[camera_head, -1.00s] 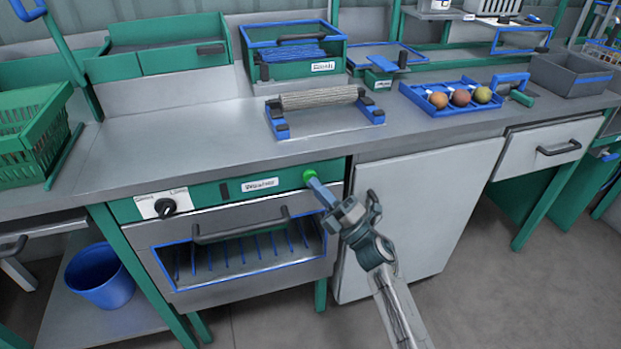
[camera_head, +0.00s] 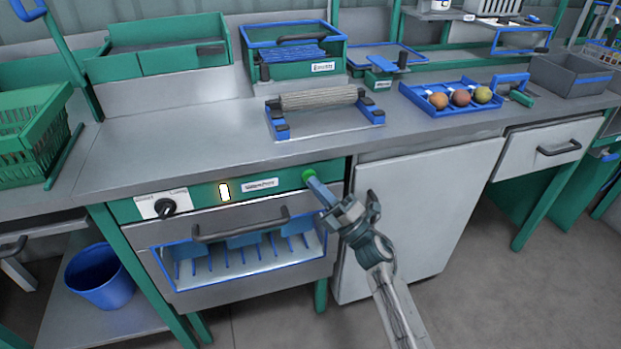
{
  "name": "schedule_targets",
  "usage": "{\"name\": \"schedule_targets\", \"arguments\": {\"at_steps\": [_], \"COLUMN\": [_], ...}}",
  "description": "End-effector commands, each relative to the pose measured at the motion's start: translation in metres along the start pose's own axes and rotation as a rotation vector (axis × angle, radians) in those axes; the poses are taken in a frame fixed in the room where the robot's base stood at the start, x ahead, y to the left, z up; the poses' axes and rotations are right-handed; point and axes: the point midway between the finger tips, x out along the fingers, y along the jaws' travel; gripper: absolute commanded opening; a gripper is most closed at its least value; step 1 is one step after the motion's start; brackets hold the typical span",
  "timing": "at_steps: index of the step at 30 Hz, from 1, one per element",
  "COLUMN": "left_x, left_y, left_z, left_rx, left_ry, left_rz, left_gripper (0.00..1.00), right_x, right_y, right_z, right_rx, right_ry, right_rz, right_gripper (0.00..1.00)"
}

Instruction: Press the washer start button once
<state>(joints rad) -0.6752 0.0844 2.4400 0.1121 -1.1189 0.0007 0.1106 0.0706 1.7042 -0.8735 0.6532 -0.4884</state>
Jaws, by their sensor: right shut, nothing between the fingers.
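The washer (camera_head: 125,212) is built in under the counter, with a green front panel, a dark knob (camera_head: 165,208) and a lit indicator (camera_head: 224,192). The round green start button (camera_head: 308,174) is at the panel's right end. My right gripper (camera_head: 313,182) is shut and empty, its fingertips at the button; they seem to touch it and cover its lower part. Behind the washer's blue-framed window (camera_head: 240,270) the inside is bright, with blue shapes along the top. My left gripper is not in view.
A roller on a blue stand (camera_head: 320,100) sits on the counter (camera_head: 200,140) above the washer. A door handle (camera_head: 240,228) sticks out below the panel. A blue bucket (camera_head: 100,285) stands at lower left.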

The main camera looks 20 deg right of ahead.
Motion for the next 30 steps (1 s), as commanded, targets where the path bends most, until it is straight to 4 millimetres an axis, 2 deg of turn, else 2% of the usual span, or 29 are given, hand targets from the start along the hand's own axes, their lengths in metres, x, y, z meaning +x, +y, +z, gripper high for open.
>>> {"name": "schedule_targets", "arguments": {"at_steps": [9, 20, 30], "left_x": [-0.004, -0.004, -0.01], "left_y": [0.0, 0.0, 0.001], "left_z": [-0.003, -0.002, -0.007], "left_rx": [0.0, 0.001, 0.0], "left_ry": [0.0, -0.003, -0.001], "left_rz": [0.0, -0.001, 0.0], "left_gripper": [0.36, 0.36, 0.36], "right_x": [-0.01, -0.013, -0.036], "right_y": [0.008, 0.01, 0.026], "right_z": [-0.008, -0.009, -0.026], "right_rx": [0.001, 0.0, 0.001], "right_ry": [0.0, 0.0, 0.0], "right_rz": [0.0, 0.0, -0.001], "right_gripper": [0.0, 0.0, 0.0]}}
